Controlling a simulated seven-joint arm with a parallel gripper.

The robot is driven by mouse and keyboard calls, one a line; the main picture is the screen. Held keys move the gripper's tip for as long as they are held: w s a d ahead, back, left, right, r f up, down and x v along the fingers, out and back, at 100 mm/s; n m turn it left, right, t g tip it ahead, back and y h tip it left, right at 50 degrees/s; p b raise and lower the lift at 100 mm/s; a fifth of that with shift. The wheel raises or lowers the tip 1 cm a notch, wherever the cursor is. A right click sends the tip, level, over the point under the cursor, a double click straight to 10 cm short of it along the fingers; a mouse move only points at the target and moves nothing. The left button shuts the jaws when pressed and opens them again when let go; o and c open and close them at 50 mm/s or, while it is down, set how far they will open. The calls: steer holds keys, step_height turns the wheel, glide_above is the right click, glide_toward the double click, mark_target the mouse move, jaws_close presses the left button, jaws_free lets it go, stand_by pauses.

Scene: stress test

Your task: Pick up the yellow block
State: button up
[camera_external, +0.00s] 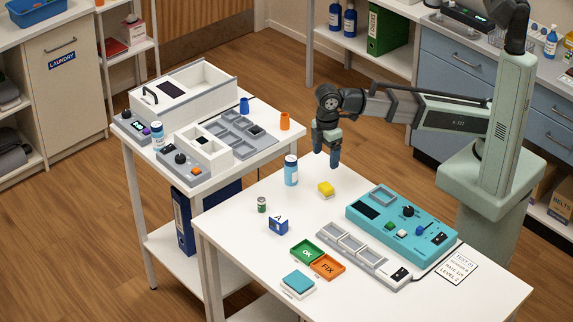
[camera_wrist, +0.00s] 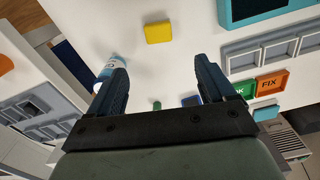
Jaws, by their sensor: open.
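The yellow block (camera_external: 326,188) lies on the white table, near its back edge, just right of a light blue bottle. In the wrist view the yellow block (camera_wrist: 158,32) is ahead of the fingertips, a little left of the middle of the gap. My gripper (camera_external: 327,158) hangs above the table, over and slightly behind the block. In the wrist view my gripper (camera_wrist: 160,68) shows two spread dark fingers with nothing between them at their tips. The block and the fingers are apart.
The blue bottle (camera_external: 291,172) stands close left of the block; it shows behind the left finger in the wrist view (camera_wrist: 108,72). A teal control box (camera_external: 385,232) is to the right. A small green can (camera_external: 262,204) and blue block (camera_external: 278,226) stand nearer.

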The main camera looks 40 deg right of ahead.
mark_target(324, 187)
steer(key=shift+f, duration=6.9)
steer(key=c, duration=1.1)
